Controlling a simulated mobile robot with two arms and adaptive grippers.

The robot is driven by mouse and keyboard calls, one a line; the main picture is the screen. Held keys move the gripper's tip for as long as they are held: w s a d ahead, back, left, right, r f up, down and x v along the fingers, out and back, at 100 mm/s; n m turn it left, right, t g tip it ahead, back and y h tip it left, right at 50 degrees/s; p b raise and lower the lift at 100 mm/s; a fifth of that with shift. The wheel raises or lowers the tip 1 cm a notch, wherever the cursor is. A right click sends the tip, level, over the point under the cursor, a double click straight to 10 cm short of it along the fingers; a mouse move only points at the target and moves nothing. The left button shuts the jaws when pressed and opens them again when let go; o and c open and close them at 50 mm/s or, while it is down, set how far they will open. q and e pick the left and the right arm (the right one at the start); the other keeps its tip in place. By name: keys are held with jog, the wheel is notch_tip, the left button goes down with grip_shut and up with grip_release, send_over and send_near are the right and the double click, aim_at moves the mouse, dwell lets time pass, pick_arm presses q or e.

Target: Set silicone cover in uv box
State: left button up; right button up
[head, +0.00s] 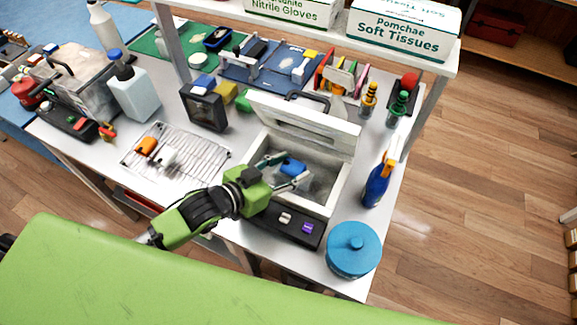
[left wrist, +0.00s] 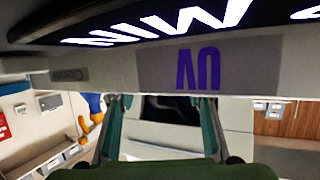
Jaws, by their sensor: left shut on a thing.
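The UV box (head: 337,188) stands at the table's front right with its white lid (head: 305,122) raised. A dark panel (head: 283,222) with a purple label is on its front; the purple UV lettering (left wrist: 198,70) shows upside down in the left wrist view. My left gripper (head: 288,170) reaches into the box opening from the left. It is shut on a small blue silicone cover (head: 293,167), which is inside the opening. I cannot tell whether the cover touches the floor of the box. My right gripper is not in view.
A wire rack (head: 190,150) with an orange item (head: 146,146) and a white item (head: 165,158) lies left of the box. A blue round canister (head: 353,250) stands at the front right corner, and a blue spray bottle (head: 377,183) stands right of the box. A shelf crosses behind.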

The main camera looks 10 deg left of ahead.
pick_arm(q)
jog(key=shift+s+d+f, duration=0.1)
jog(key=shift+s+f, duration=0.15)
jog(key=shift+f, duration=0.3)
jog(key=shift+s+f, duration=0.2)
jog(key=shift+f, duration=0.3)
jog(key=o, duration=1)
jog(key=shift+o, duration=0.2)
jog(key=v, duration=0.3)
jog(key=r+v, duration=0.1)
jog(key=v, duration=0.5)
jog(key=shift+a+r, duration=0.3)
jog(key=shift+s+a+r, duration=0.6)
jog(key=shift+s+r, duration=0.2)
